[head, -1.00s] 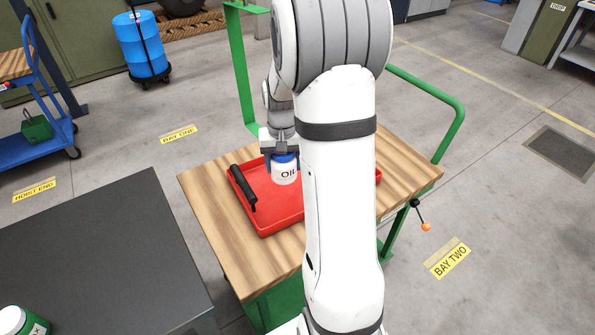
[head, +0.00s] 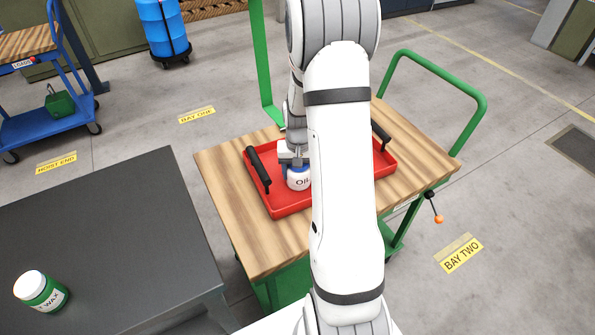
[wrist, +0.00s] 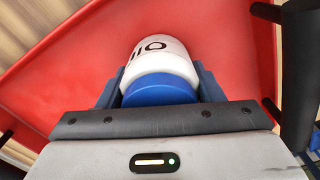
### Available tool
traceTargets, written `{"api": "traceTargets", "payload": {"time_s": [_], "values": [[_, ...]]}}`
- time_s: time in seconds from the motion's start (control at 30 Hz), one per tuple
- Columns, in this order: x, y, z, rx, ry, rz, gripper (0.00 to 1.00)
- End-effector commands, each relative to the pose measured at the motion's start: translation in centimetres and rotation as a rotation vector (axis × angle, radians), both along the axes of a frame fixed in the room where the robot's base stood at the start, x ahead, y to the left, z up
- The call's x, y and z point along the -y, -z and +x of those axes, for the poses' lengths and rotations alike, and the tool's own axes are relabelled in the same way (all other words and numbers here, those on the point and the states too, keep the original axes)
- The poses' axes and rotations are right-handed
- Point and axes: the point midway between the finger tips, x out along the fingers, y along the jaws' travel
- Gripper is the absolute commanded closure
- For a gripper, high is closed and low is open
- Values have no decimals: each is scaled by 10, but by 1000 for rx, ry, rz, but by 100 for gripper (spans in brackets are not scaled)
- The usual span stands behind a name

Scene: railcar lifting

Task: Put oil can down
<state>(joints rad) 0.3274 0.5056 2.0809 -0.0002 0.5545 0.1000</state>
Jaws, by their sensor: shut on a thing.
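The oil can (head: 298,182) is white with a blue cap and dark "OIL" lettering. It also shows in the wrist view (wrist: 165,58), with its blue cap toward me. My gripper (head: 291,158) is shut on it, one finger on each side of the cap in the wrist view (wrist: 160,90). My arm hides part of the tray.
The tray lies on a wooden-topped green cart (head: 233,205). A dark table (head: 110,240) at left holds a green wax jar (head: 40,291) with a white lid. A green rail (head: 440,70) rises at the cart's right. A blue trolley (head: 50,125) and blue drum (head: 163,30) stand behind.

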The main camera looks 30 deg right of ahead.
Motion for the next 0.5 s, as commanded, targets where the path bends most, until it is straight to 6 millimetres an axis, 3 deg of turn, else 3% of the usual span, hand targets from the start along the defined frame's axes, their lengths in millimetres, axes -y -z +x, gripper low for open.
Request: {"api": "traceTargets", "payload": {"time_s": [0.07,0.1,0.37,0.5], "values": [[0,3,0,0,0,0,72],[0,4,0,0,0,0,39],[0,3,0,0,1,0,18],[1,3,0,0,1,0,18]]}}
